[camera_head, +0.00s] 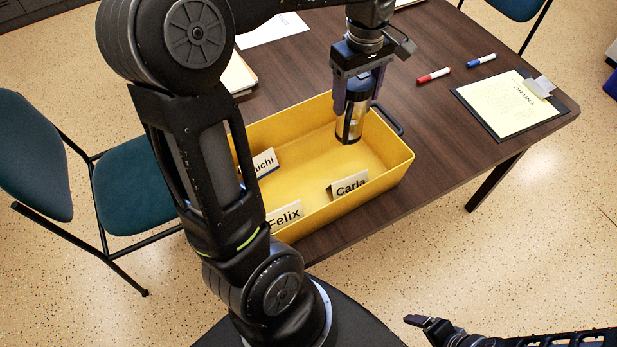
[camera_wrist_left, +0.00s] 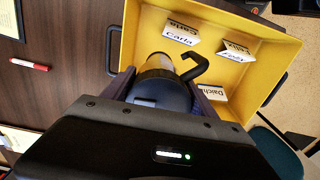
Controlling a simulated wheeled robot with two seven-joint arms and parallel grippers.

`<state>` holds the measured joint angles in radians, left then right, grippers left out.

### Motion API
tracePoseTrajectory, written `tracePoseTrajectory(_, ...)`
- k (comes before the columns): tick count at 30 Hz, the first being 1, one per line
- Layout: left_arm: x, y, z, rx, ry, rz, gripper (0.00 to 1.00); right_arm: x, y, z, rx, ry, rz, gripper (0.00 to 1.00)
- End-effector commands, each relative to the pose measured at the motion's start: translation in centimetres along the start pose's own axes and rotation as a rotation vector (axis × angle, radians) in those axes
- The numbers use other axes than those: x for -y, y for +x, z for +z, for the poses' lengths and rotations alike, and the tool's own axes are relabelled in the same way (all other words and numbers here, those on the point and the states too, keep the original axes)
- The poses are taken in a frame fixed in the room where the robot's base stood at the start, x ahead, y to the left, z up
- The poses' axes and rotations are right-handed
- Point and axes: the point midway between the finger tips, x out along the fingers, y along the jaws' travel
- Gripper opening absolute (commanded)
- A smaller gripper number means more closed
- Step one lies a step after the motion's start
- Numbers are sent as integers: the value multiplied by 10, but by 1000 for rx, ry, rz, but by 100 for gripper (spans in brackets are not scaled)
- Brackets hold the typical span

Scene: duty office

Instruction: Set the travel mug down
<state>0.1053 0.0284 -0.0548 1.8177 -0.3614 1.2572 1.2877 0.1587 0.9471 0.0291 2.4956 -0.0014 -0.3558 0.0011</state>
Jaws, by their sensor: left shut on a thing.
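The travel mug (camera_head: 349,124), dark with a pale metallic band, hangs upright in my left gripper (camera_head: 355,98), which is shut around it. The mug's lower end is over the right part of the yellow crate (camera_head: 397,178); I cannot tell whether it touches the crate floor. In the left wrist view the mug (camera_wrist_left: 158,90) sits between the fingers, its black hooked handle pointing into the crate (camera_wrist_left: 135,40). My right gripper (camera_head: 428,323) is at the bottom right of the head view, empty, away from the table; its opening is unclear.
Name cards Carla (camera_head: 349,186), Felix (camera_head: 284,215) and a partly hidden third (camera_head: 265,162) stand in the crate. Red (camera_head: 433,75) and blue (camera_head: 481,60) markers and a clipboard (camera_head: 512,104) lie to its right. Bare dark tabletop (camera_head: 440,130) lies between. A chair (camera_head: 140,185) stands at left.

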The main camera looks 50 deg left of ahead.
Motion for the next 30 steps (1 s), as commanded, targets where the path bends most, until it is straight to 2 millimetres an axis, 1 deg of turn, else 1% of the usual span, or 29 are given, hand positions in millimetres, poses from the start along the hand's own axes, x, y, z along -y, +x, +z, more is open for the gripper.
tracePoseTrajectory(11, 0, 2, 0, 0, 0, 1, 0, 0, 0, 0, -1, 0, 0, 84)
tracePoseTrajectory(14, 0, 11, 0, 0, 0, -2, 0, 0, 0, 0, -1, 0, 0, 84)
tracePoseTrajectory(19, 1, 42, 0, 1, 0, -4, 0, 1, -1, 0, -1, 0, 0, 84)
tracePoseTrajectory(22, 0, 56, 0, 0, -1, -2, 0, 1, -2, 0, -1, 0, 0, 84)
tracePoseTrajectory(25, 0, 63, 0, 0, 0, 0, 0, 1, -2, 0, -1, 0, 0, 84)
tracePoseTrajectory(30, 0, 63, 0, -1, 0, 2, 0, 1, -2, 0, -1, 0, 0, 84)
